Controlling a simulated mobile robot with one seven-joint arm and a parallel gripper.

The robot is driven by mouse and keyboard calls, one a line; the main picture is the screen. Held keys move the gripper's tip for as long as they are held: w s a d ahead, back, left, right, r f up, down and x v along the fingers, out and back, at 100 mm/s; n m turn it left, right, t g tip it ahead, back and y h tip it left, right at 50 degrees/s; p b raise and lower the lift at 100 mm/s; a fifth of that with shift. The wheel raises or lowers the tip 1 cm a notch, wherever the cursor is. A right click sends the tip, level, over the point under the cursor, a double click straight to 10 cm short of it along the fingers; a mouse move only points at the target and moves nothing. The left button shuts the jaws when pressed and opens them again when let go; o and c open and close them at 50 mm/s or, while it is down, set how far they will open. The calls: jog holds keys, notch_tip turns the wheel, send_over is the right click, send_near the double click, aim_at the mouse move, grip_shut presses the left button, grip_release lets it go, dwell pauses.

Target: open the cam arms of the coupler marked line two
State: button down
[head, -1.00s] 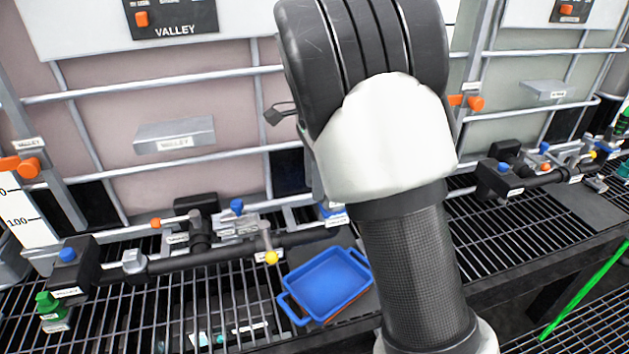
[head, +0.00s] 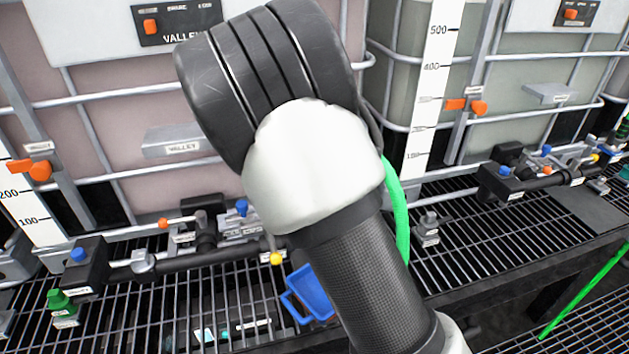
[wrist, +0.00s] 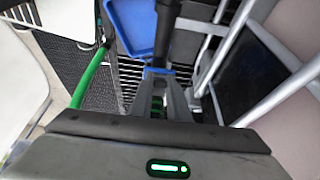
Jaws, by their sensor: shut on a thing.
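In the wrist view my gripper (wrist: 158,78) has its grey fingers close together. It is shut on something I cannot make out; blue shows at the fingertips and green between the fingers. In the head view my own arm hides the gripper. A green hose (head: 400,205) comes out from behind my arm; a green hose (wrist: 90,75) also shows at the left of the wrist view. A small grey fitting (head: 428,228) stands on the grating to its right. I cannot read a line two marking, and I cannot make out the coupler's cam arms.
A blue tray (head: 309,291) lies partly behind my arm; it also shows in the wrist view (wrist: 130,25). Black valve pipework (head: 205,258) runs along the left tote, more (head: 545,178) along the right. A green-capped fitting (head: 62,305) is at far left. Dark grating (head: 470,245) is open at right.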

jog(key=shift+s+a+f+t+h+b, duration=0.1)
jog(key=shift+a+f+t+h+b, duration=0.35)
jog(key=shift+h, duration=0.75)
jog(key=shift+s+a+f+h+b, duration=0.1)
jog(key=shift+a+f+h+b, duration=0.1)
jog(key=shift+f+h+b, duration=0.65)
jog(key=shift+a+f+t+h+b, duration=0.3)
jog(key=shift+h+b, duration=0.4)
jog(key=shift+h, duration=0.85)
jog(key=shift+r, duration=0.1)
jog(key=c, duration=1.7)
grip_release()
jog(key=shift+a, duration=0.15)
jog(key=v, duration=0.7)
jog(key=shift+a, duration=0.2)
